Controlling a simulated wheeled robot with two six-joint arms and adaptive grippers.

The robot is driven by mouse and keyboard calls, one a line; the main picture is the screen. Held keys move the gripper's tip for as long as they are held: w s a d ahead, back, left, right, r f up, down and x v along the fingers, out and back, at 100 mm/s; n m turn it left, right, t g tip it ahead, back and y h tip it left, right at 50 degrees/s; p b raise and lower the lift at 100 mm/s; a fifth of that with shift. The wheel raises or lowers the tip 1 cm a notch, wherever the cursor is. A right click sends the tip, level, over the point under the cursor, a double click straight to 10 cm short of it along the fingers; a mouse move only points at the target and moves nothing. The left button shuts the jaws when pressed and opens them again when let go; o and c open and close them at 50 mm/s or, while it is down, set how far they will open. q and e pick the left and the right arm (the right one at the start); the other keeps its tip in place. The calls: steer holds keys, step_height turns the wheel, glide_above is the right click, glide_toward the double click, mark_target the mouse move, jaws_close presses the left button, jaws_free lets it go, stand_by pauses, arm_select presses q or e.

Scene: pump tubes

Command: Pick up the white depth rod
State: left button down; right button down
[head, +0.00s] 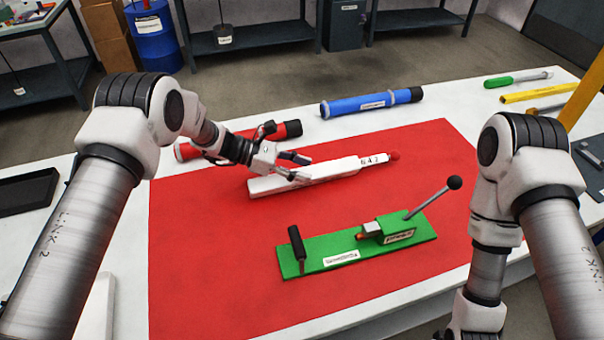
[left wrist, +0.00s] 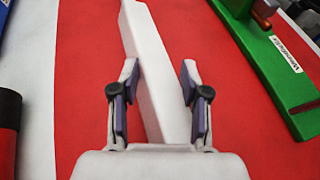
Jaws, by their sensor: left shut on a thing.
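The white depth rod (head: 335,170) is a long white bar with a printed label and a red tip at its right end. It lies slantwise over the red mat (head: 200,270); whether it touches the mat I cannot tell. My left gripper (head: 297,167) is shut on the rod near its middle. In the left wrist view the white rod (left wrist: 158,85) passes between the two fingers of my left gripper (left wrist: 159,75), running slantwise.
A green base (head: 330,258) with a lever and black handle stands in front of the rod. A red tube (head: 190,150) lies behind my left gripper, and a blue tube (head: 370,103) farther back. A black tray (head: 25,192) is at left. The mat's front left is clear.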

arm_select(q)
step_height(320, 180, up, 8)
steer(key=shift+r+b, duration=0.2)
steer(key=shift+b, duration=0.3)
steer(key=shift+c, duration=1.9)
jaws_free()
